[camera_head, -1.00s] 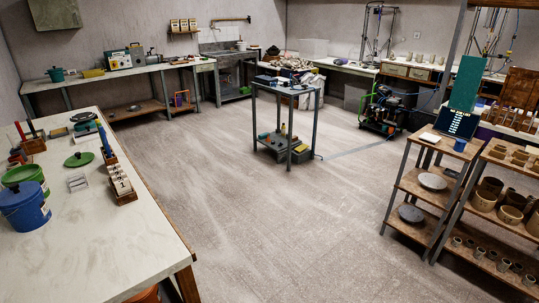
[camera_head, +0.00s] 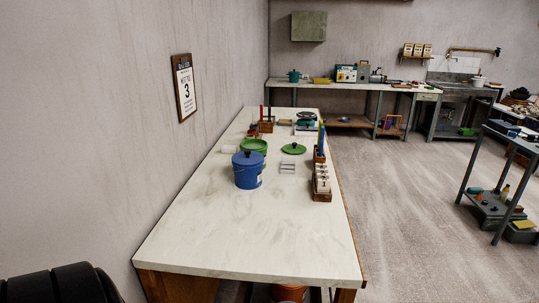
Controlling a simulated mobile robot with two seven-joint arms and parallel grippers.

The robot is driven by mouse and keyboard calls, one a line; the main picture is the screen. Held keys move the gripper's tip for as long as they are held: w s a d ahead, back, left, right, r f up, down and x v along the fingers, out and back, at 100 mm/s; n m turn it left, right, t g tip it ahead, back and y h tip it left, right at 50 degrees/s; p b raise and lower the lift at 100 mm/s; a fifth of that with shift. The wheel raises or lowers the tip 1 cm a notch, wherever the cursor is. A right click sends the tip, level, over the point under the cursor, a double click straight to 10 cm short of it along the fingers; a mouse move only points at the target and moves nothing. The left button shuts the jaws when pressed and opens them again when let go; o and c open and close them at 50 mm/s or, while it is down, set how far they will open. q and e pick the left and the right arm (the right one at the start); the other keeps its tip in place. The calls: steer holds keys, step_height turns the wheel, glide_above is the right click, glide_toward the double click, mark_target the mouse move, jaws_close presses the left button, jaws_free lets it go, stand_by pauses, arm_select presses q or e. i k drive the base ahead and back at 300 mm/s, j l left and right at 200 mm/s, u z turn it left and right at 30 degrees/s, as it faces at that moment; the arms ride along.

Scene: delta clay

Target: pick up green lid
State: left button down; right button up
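A round green lid (camera_head: 294,148) with a small dark knob lies flat on the white-topped table (camera_head: 250,240). It is just right of a green bucket (camera_head: 254,146), which stands partly behind a blue bucket with a blue lid (camera_head: 248,172). The green lid is apart from both buckets. A small wire rack (camera_head: 288,167) stands just in front of the lid. Neither of my grippers is in view.
A wooden block of white labelled pieces (camera_head: 322,184) stands at the table's right edge. A scale (camera_head: 306,121) is farther back. The table's near half is clear. Open floor lies right, with a grey cart (camera_head: 492,190) beyond.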

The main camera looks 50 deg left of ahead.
mark_target(294, 148)
steer(key=i+j+u, duration=0.15)
steer(key=i, duration=0.2)
steer(key=i+u, duration=0.15)
steer(key=i, duration=0.2)
steer(key=u, duration=1.55)
steer(key=l+z, duration=0.15)
steer(key=z, duration=1.35)
steer(key=i+l, duration=0.2)
steer(key=l, duration=0.2)
steer(key=i+l, duration=0.45)
steer(key=l, duration=0.3)
steer(key=i+l, duration=0.25)
steer(key=i+u, duration=0.45)
steer(key=i+l+u, duration=0.2)
steer(key=i+u, duration=0.25)
steer(key=i+l+u, duration=0.45)
steer(key=i+j, duration=0.05)
